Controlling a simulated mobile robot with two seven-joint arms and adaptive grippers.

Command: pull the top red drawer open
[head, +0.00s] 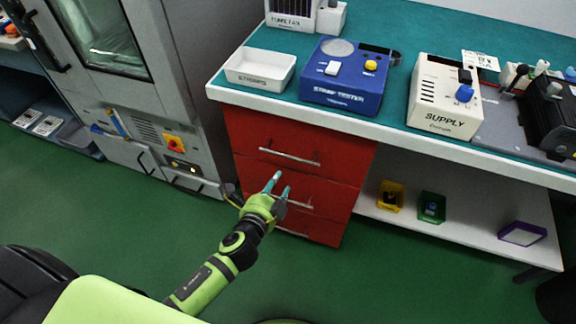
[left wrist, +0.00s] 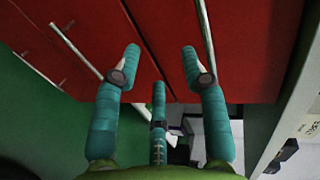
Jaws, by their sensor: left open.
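The red drawer unit stands under the left end of the bench. Its top red drawer (head: 290,140) is shut and carries a long silver bar handle (head: 289,157). My left gripper (head: 279,183) is open and empty, with teal fingers, in front of the unit just below that handle. In the left wrist view the open fingers (left wrist: 160,60) point at the red drawer fronts. A silver bar (left wrist: 206,40) passes by the right fingertip; I cannot tell whether they touch. Another bar (left wrist: 75,50) lies left of the left fingertip. My right gripper is not in view.
The bench top (head: 225,93) overhangs the drawers and holds a white tray (head: 260,70), a blue tester (head: 345,75) and a supply box (head: 444,98). A grey cabinet (head: 150,140) stands close on the left. The green floor (head: 390,270) in front is clear.

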